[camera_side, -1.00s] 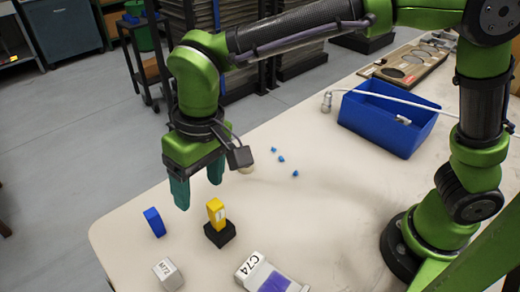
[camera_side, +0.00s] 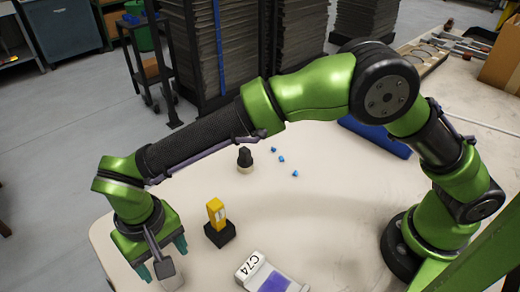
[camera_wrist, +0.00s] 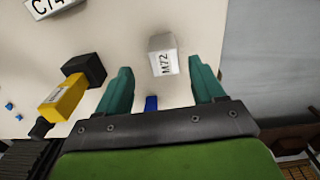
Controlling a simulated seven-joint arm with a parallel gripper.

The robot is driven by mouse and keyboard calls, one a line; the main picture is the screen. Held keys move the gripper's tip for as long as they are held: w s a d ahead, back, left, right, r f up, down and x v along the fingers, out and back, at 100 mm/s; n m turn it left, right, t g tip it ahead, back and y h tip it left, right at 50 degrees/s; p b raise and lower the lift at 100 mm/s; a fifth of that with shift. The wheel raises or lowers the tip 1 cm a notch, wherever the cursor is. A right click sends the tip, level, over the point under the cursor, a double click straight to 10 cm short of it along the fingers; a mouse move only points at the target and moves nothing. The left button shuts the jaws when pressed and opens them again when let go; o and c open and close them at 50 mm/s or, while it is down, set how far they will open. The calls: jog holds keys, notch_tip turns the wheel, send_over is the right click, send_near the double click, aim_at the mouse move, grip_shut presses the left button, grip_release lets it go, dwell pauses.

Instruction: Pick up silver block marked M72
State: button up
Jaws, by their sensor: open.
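The silver block marked M72 (camera_wrist: 162,55) lies on the white table; in the wrist view it shows ahead of the fingertips, roughly centred between them. In the side view my gripper mostly covers it, and only a pale part (camera_side: 173,282) shows below the fingers. My gripper (camera_wrist: 159,75) is open and empty, with its two teal fingers apart. In the side view the gripper (camera_side: 162,258) points down over the near left part of the table. I cannot tell how high it is above the block.
A yellow block on a black base (camera_side: 217,220) stands just right of my gripper. A white block marked C74 (camera_side: 262,275) lies farther right. A blue piece (camera_wrist: 151,103) shows between the fingers in the wrist view. A blue bin (camera_side: 375,135) and small blue bits (camera_side: 281,159) lie farther back.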

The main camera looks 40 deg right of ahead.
aim_at(171, 284)
jog(key=shift+w+a+f, duration=0.1)
jog(key=shift+a+f, duration=0.05)
jog(key=shift+f, duration=1.55)
jog(key=shift+a+f, duration=0.15)
jog(key=shift+f, duration=1.55)
jog(key=c, duration=1.2)
jog(key=shift+r, duration=0.15)
